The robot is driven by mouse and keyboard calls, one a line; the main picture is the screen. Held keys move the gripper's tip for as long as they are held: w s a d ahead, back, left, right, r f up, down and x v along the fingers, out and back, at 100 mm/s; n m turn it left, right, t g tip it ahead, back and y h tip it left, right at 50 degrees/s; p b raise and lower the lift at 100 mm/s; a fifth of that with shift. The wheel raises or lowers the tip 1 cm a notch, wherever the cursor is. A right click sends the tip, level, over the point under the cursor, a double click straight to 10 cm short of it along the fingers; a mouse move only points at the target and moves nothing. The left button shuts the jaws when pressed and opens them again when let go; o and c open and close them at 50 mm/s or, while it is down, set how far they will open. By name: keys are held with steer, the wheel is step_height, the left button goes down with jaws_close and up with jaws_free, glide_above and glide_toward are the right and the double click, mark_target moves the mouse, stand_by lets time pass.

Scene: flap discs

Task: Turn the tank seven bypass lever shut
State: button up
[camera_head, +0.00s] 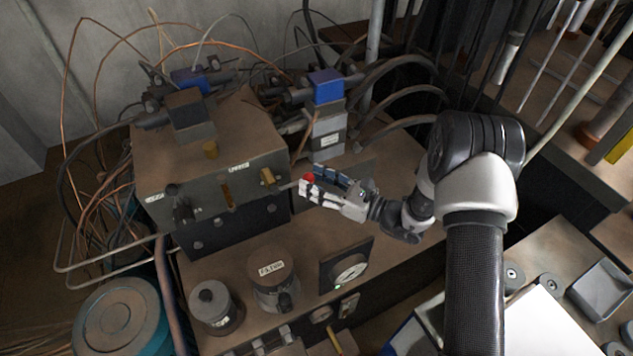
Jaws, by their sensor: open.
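A red knob (309,177) shows at the tips of my gripper (312,181), to the right of a dark metal tank box (218,185). It looks like the end of a lever; a thin rod seems to run from it towards a brass fitting (267,177) on the box's front right. My gripper reaches in from the right with its fingers open, pointing left. The knob appears between or just behind the fingertips; I cannot tell whether they touch it. The lever's pivot and a tank seven marking cannot be made out.
Blue-topped valve blocks (326,86) and black hoses crowd the back. Loose copper wires hang at the left. A canister labelled filter (272,277), a smaller pot (212,303) and a round gauge (349,269) stand in front. Some bare bench lies right of the box.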

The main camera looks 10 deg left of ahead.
steer(key=shift+c, duration=0.4)
jaws_close()
stand_by(0.4)
